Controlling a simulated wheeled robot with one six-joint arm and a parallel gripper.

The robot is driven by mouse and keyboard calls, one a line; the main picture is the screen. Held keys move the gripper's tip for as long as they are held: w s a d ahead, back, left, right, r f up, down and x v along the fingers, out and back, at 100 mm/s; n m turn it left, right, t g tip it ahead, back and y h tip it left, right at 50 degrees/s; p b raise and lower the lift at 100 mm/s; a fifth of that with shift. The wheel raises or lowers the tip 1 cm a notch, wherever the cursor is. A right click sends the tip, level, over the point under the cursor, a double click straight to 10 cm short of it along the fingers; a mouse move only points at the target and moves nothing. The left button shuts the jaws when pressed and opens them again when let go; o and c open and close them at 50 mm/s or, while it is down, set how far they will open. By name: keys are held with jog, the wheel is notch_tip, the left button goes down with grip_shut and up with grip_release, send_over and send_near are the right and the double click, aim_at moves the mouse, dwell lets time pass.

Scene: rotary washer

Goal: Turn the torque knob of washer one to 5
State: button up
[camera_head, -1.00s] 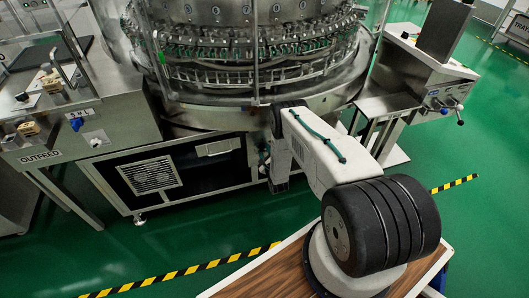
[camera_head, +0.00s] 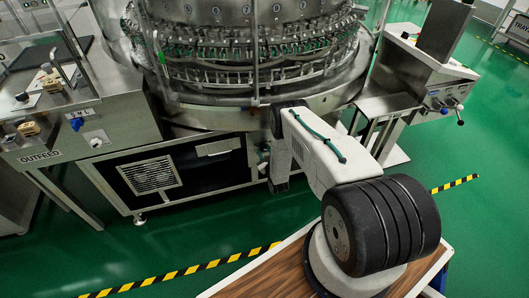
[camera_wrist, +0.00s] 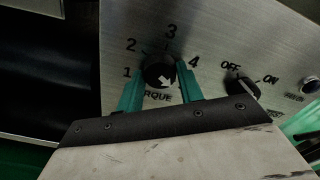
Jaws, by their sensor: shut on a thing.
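The black torque knob (camera_wrist: 158,71) sits on a brushed metal panel in the wrist view. The numbers 1, 2, 3 and 4 show around it. A 5 is not visible; the right finger covers part of the dial's lower right. The knob's white arrow points down and to the right, past the 4. My gripper (camera_wrist: 160,88) has its two teal fingers on either side of the knob, shut on it. The label below is partly hidden, with "RQUE" readable. In the head view my arm reaches to the washer's front, and the knob and fingers are hidden.
An OFF/ON switch (camera_wrist: 242,88) is close to the right of the knob, with another round control (camera_wrist: 310,85) farther right. In the head view the outfeed table (camera_head: 90,110) stands at left and a side console (camera_head: 435,80) at right. Green floor lies in front.

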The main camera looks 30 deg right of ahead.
jog(key=shift+a, duration=0.1)
jog(key=o, duration=1)
jog(key=v, duration=0.7)
jog(key=shift+s, duration=0.4)
